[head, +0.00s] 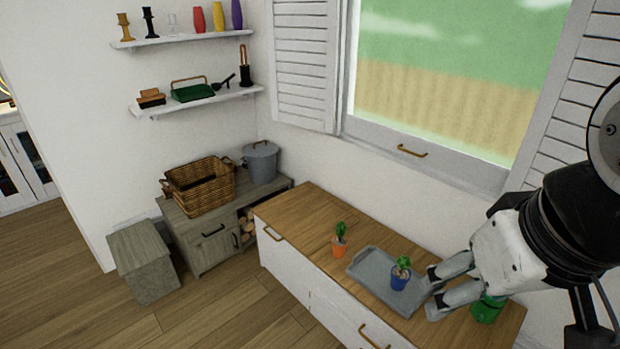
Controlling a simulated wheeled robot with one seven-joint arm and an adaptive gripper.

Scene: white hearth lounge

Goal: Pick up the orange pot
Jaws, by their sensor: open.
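The orange pot (339,251) holds a small green plant and stands upright on the wooden top of the white cabinet (307,211), just left of a grey tray (367,262). A blue pot (399,281) with a green plant stands on the tray. My gripper (432,290) comes in from the right with its fingers apart and empty. It is near the tray's right end, right of the blue pot and well apart from the orange pot. Whether the fingers touch the tray cannot be told.
A green object (487,308) stands at the cabinet's right end, partly hidden by my gripper. A window (440,90) and wall rise behind the cabinet. A low grey cabinet (206,226) with a wicker basket (200,186) and a lidded grey bin (261,162) stands to the left.

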